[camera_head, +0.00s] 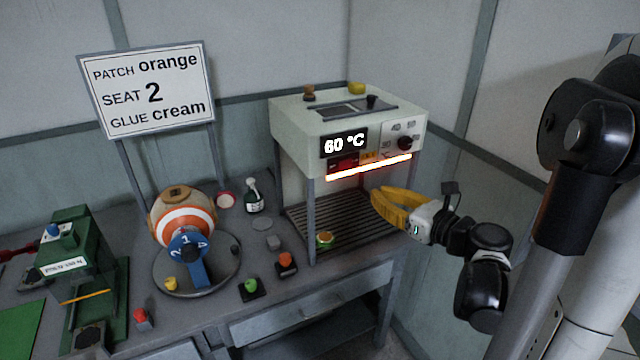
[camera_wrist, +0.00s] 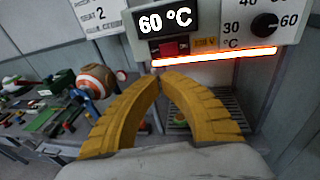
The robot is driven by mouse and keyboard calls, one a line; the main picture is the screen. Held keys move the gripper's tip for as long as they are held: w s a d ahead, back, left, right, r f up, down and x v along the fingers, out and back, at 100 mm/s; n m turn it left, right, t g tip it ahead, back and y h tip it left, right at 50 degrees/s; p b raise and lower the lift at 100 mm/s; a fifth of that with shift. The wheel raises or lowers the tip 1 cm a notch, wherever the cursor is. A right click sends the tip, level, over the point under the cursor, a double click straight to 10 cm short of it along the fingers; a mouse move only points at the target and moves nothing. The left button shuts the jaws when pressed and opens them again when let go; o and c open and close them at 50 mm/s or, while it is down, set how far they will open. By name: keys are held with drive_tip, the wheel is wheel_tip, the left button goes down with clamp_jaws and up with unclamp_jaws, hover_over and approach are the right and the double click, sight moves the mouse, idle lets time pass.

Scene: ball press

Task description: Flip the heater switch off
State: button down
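The heater (camera_head: 300,125) is a pale box on legs with a lit 60 °C display. Its red switch (camera_head: 343,166) sits in a dark panel under the display; it also shows in the wrist view (camera_wrist: 170,48), just above the fingertips. Which way the switch is tipped is too small to tell. An orange bar (camera_head: 370,168) glows along the heater's lower edge. My gripper (camera_head: 375,193) has yellow fingers; in the wrist view the tips (camera_wrist: 160,73) meet, with nothing seen between them. It is below and in front of the heater, apparently clear of the switch.
A black knob (camera_head: 404,143) is right of the display. Under the heater, a small orange-and-green item (camera_head: 325,240) lies on a slatted rack (camera_head: 350,222). A striped ball (camera_head: 182,216), a green press (camera_head: 75,265) and small coloured items stand to the left.

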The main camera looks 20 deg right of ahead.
sight(340, 169)
drive_tip(key=shift+s+d+f+t+b, duration=0.3)
drive_tip(key=shift+s+t+b, duration=0.15)
drive_tip(key=shift+s+t, duration=0.2)
drive_tip(key=shift+w, duration=0.15)
drive_tip(key=b+x, duration=0.2)
drive_tip(key=x, duration=1.2)
drive_tip(key=shift+d+b, duration=0.15)
drive_tip(key=shift+b, duration=0.25)
drive_tip(key=shift+w+a, duration=0.25)
drive_tip(key=shift+w, duration=0.15)
drive_tip(key=shift+r, duration=0.1)
drive_tip(key=shift+s, duration=0.15)
